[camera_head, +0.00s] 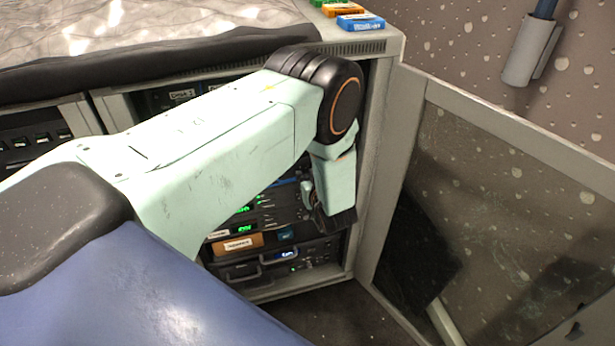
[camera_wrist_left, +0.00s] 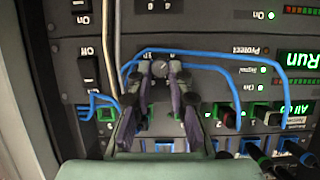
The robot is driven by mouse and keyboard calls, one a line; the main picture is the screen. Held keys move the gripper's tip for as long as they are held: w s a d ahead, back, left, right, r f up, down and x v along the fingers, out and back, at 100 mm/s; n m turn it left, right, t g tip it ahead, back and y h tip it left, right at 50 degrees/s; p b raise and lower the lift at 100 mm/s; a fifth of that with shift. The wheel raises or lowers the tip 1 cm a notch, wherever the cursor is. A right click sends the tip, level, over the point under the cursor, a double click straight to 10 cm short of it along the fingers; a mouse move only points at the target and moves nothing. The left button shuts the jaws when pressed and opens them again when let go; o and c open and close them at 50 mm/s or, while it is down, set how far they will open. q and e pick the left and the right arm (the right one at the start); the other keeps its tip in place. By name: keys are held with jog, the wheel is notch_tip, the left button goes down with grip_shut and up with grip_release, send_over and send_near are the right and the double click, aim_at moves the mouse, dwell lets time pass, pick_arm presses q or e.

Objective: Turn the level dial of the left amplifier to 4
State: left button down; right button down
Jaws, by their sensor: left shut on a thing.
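In the wrist view, a small round grey dial (camera_wrist_left: 160,68) sits on a dark amplifier panel (camera_wrist_left: 208,45) with a numbered scale beside it. My left gripper (camera_wrist_left: 161,75) has its two dark fingertips closed on either side of this dial. The dial's pointer and setting are too small to read. In the head view, my left gripper (camera_head: 333,220) reaches down to the right side of the open rack, and the dial is hidden there. Whether this amplifier is the left one, I cannot tell. My right gripper is out of view.
Blue cables (camera_wrist_left: 205,67) loop close around the fingers. A rocker switch (camera_wrist_left: 88,72) and a green Run display (camera_wrist_left: 298,62) flank the dial. In the head view, an open glazed door (camera_head: 500,200) stands right of the rack, and a blue box (camera_head: 360,22) lies on top.

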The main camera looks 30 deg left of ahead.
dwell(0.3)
pick_arm(q)
jog(key=m+b, duration=0.1)
jog(key=m+g+y+b, duration=0.1)
jog(key=m+b, duration=0.1)
jog(key=m+g+y+b, duration=0.1)
jog(key=shift+w+d+f, duration=0.25)
jog(key=shift+w, duration=0.05)
jog(key=m+b, duration=0.1)
jog(key=m+y+b, duration=0.1)
jog(key=m+b, duration=0.1)
jog(key=m+g+y+b, duration=0.1)
jog(key=shift+w+d+f+b, duration=0.1)
jog(key=shift+f+b, duration=0.15)
jog(key=shift+b, duration=0.1)
jog(key=shift+f+m+y+b, duration=0.1)
jog(key=shift+m+y+b, duration=0.7)
jog(key=shift+m, duration=0.7)
jog(key=shift+f+m+y+b, duration=0.1)
jog(key=shift+m+y+b, duration=0.35)
jog(key=shift+m+b, duration=0.85)
jog(key=shift+f+m+y+b, duration=0.1)
jog(key=shift+m+y+b, duration=0.6)
jog(key=shift+m, duration=1)
jog(key=shift+t, duration=0.3)
